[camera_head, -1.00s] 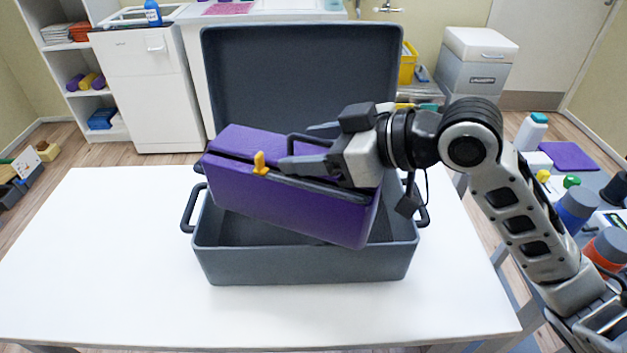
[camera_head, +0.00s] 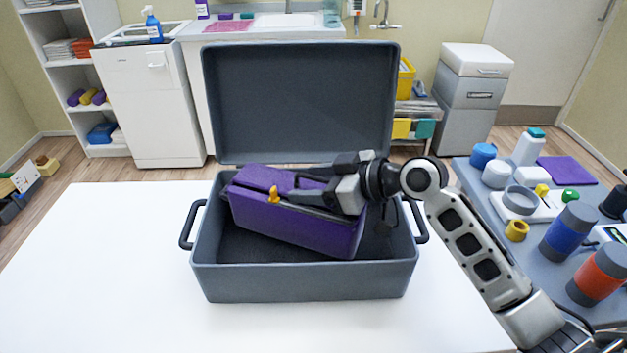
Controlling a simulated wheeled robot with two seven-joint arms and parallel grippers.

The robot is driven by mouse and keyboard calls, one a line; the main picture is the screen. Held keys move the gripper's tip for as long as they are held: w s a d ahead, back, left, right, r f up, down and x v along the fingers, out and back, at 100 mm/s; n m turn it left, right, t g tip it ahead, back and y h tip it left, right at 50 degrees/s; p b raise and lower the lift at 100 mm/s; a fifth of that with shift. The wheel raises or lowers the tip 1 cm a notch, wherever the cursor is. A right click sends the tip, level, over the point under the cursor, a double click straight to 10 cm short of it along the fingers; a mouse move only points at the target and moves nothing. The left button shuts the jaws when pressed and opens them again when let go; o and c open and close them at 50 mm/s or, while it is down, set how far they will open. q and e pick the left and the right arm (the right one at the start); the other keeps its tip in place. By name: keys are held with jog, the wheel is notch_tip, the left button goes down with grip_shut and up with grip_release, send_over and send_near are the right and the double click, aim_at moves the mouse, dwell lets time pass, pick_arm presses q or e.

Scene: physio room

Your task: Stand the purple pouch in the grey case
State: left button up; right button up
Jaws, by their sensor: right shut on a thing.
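The purple pouch (camera_head: 290,228) is a boxy bag with a dark zip line and a yellow pull tab on top. It sits tilted inside the open grey case (camera_head: 305,282), its left end higher than its right. My right gripper (camera_head: 300,191) is shut on the top of the pouch, reaching in from the right. The case stands on the white table with its lid (camera_head: 300,105) raised at the back. The pouch hides part of the case floor; I cannot tell whether its lower edge touches the floor. My left gripper is out of view.
The white table (camera_head: 100,270) is clear to the left and in front of the case. A grey-blue side table (camera_head: 480,185) at right carries bottles, jars and a purple cloth. Black handles (camera_head: 189,226) stick out at the case's sides.

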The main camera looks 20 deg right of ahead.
jog(key=shift+f, duration=0.15)
jog(key=o, duration=1.7)
jog(key=shift+c, duration=0.2)
jog(key=shift+r, duration=0.3)
jog(key=shift+s+d, duration=0.25)
jog(key=b+v, duration=0.1)
jog(key=v, duration=1)
jog(key=shift+r, duration=0.15)
jog(key=shift+d, duration=0.1)
